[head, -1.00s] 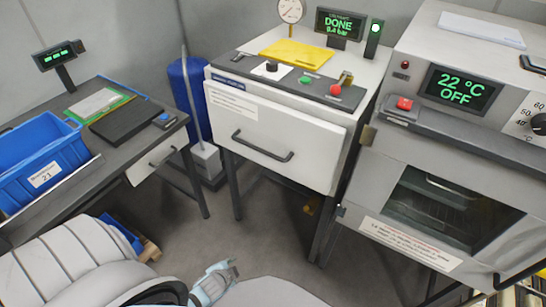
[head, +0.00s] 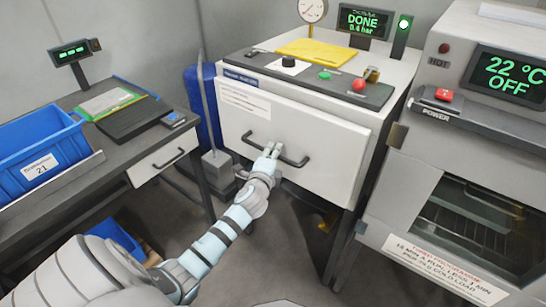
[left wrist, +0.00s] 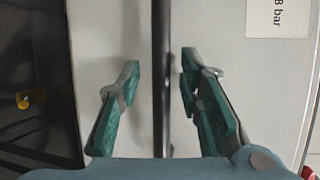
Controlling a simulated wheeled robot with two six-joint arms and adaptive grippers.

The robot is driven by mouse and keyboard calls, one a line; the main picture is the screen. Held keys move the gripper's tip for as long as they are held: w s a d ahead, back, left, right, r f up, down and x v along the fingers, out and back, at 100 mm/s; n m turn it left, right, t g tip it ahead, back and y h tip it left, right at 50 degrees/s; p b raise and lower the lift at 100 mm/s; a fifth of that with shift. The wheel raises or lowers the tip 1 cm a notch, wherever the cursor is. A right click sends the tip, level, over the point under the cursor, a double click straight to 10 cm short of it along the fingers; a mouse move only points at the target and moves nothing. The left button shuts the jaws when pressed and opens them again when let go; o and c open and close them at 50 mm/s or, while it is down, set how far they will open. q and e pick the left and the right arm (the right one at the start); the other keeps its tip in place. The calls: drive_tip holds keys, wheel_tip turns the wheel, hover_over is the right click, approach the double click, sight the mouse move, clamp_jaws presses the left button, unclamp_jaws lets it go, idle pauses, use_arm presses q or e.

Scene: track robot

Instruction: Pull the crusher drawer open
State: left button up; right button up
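The crusher drawer (head: 320,165) has a white front with a dark bar handle (head: 295,160) and is part of the white cabinet in the middle of the head view. It looks closed. My left gripper (head: 272,151) is at the middle of the handle. In the left wrist view, the handle (left wrist: 161,60) runs upright between the two green fingers of the gripper (left wrist: 160,85). The fingers are open, with a gap on each side of the bar. My right gripper does not show.
The cabinet top holds a yellow sheet (head: 305,51), a red button (head: 359,85) and a green button (head: 324,76). An oven (head: 480,200) stands close on the right. A bench with a blue crate (head: 40,150) stands on the left. Floor is free before the cabinet.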

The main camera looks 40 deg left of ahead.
use_arm(q)
drive_tip(key=shift+w+a, duration=0.15)
drive_tip(key=shift+c, duration=0.6)
clamp_jaws()
